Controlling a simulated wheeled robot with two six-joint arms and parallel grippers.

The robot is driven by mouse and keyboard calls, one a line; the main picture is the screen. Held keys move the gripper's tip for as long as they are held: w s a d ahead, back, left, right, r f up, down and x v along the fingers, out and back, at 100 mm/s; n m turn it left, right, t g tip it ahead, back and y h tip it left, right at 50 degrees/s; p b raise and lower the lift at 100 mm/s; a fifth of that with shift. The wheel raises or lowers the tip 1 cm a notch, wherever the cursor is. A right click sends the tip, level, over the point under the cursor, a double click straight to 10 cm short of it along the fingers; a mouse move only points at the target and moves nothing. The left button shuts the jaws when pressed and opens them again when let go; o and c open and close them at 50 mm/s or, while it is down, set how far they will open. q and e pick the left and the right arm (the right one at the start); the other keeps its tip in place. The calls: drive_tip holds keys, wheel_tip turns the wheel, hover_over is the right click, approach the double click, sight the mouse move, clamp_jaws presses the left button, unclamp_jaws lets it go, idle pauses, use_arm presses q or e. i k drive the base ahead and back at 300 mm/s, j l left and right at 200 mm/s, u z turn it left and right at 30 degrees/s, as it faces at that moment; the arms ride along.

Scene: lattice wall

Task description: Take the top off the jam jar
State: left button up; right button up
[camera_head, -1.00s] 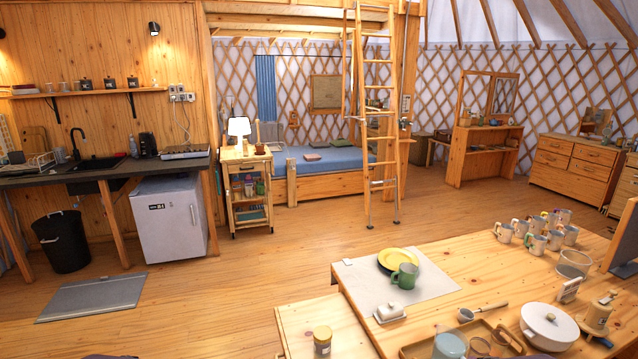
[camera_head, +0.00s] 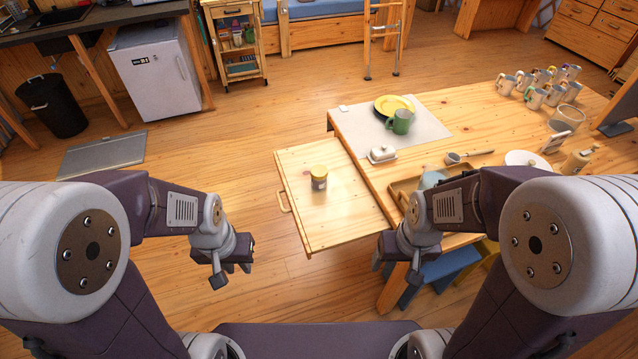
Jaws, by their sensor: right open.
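The jam jar (camera_head: 319,182) stands upright on a pull-out wooden board (camera_head: 300,220) at the left side of the table. Its yellow-gold lid (camera_head: 319,171) sits on top, above a pale label. My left gripper (camera_head: 232,274) hangs over the floor to the left of the board, with its fingers apart and nothing between them. My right gripper (camera_head: 388,264) is near the board's front right corner, open, and partly hidden by its own wrist. Neither gripper touches the jar.
The board around the jar is clear. On the table are a white butter dish (camera_head: 382,154), a green mug (camera_head: 400,122), a yellow plate (camera_head: 394,104), a wooden tray (camera_head: 404,186) and several mugs. A blue stool (camera_head: 440,272) stands below the table.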

sight(318, 185)
drive_tip(key=i+j+z, duration=0.25)
drive_tip(key=j+z, duration=0.25)
drive_tip(key=i+j+z, duration=0.1)
drive_tip(key=j+z, duration=0.35)
drive_tip(key=j, duration=0.35)
drive_tip(key=j+z, duration=0.5)
drive_tip(key=j, duration=0.2)
drive_tip(key=k+j+z, duration=0.1)
drive_tip(key=j+z, duration=0.35)
drive_tip(key=j, duration=0.25)
drive_tip(key=k+j+z, duration=0.2)
drive_tip(key=j+z, duration=0.3)
drive_tip(key=j, duration=0.2)
drive_tip(key=i+j, duration=0.3)
drive_tip(key=i, duration=0.15)
